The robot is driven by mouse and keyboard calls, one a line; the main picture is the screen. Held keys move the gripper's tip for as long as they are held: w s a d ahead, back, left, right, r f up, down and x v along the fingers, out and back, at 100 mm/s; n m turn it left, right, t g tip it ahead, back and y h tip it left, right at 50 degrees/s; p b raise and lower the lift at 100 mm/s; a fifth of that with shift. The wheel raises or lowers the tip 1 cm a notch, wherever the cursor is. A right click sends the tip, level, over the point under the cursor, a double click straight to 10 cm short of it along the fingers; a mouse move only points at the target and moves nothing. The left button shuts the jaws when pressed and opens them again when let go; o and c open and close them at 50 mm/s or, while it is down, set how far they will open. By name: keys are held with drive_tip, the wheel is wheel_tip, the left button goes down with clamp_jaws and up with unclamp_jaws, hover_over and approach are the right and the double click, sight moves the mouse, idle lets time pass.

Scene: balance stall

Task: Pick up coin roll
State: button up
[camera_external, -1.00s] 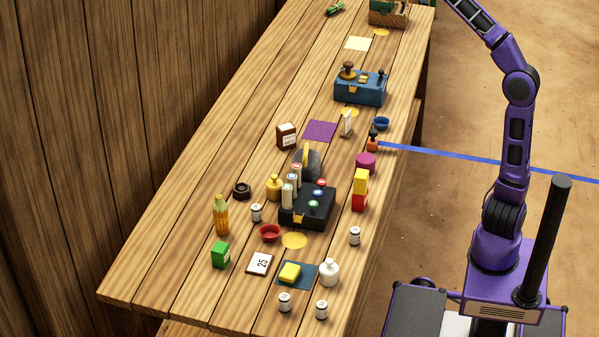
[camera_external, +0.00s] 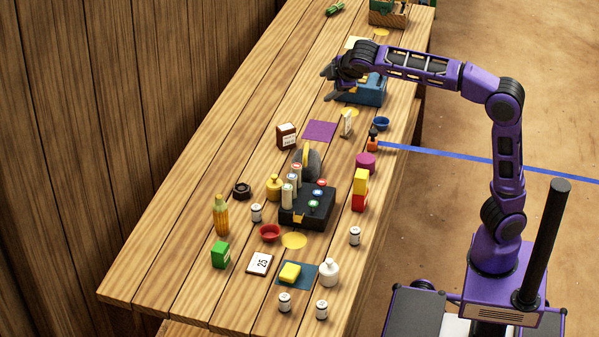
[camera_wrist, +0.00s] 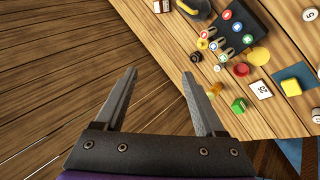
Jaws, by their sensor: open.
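Several upright cream cylinders with coloured tops, which look like coin rolls (camera_external: 287,197), stand along the left side of a black box (camera_external: 318,212) with coloured discs. The box also shows at the top of the wrist view (camera_wrist: 262,28). Small white cylinders with dark bands (camera_external: 355,236) stand around the table; I cannot tell whether they are coin rolls. My gripper (camera_external: 328,85) is above the far part of the table, beside the blue box (camera_external: 372,92), well away from the cylinders. In the wrist view my gripper (camera_wrist: 159,75) is open, with nothing between its fingers.
The long wooden table (camera_external: 185,255) runs along a plank wall. A yellow bottle (camera_external: 221,215), red bowl (camera_external: 270,232), green box (camera_external: 220,255), price card (camera_external: 260,263) and white bottle (camera_external: 329,272) crowd the near part. The strip along the wall is clear.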

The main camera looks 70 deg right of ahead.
drive_tip(key=s+a+f+m+g+y, duration=0.1)
drive_tip(key=s+f+g, duration=0.1)
drive_tip(key=f, duration=0.5)
drive_tip(key=s+a+f+m+g+y, duration=0.1)
drive_tip(key=a+f+y, duration=0.1)
drive_tip(key=f, duration=0.4)
drive_tip(key=m+g+y, duration=0.3)
drive_tip(key=m, duration=0.1)
hover_over(355, 229)
wheel_tip(355, 229, down, 13)
drive_tip(key=f+b, duration=0.1)
drive_tip(key=f, duration=0.3)
drive_tip(key=f+b, duration=0.1)
drive_tip(key=f, duration=0.2)
drive_tip(key=f+b, duration=0.1)
drive_tip(key=f, duration=0.3)
drive_tip(key=shift+w+a+f, duration=0.1)
drive_tip(key=shift+a+f, duration=0.2)
drive_tip(key=shift+a, duration=0.05)
drive_tip(key=f, duration=0.3)
drive_tip(key=f+b, duration=0.1)
drive_tip(key=f, duration=0.1)
drive_tip(key=shift+d+f, duration=0.25)
drive_tip(key=shift+f, duration=0.05)
clamp_jaws()
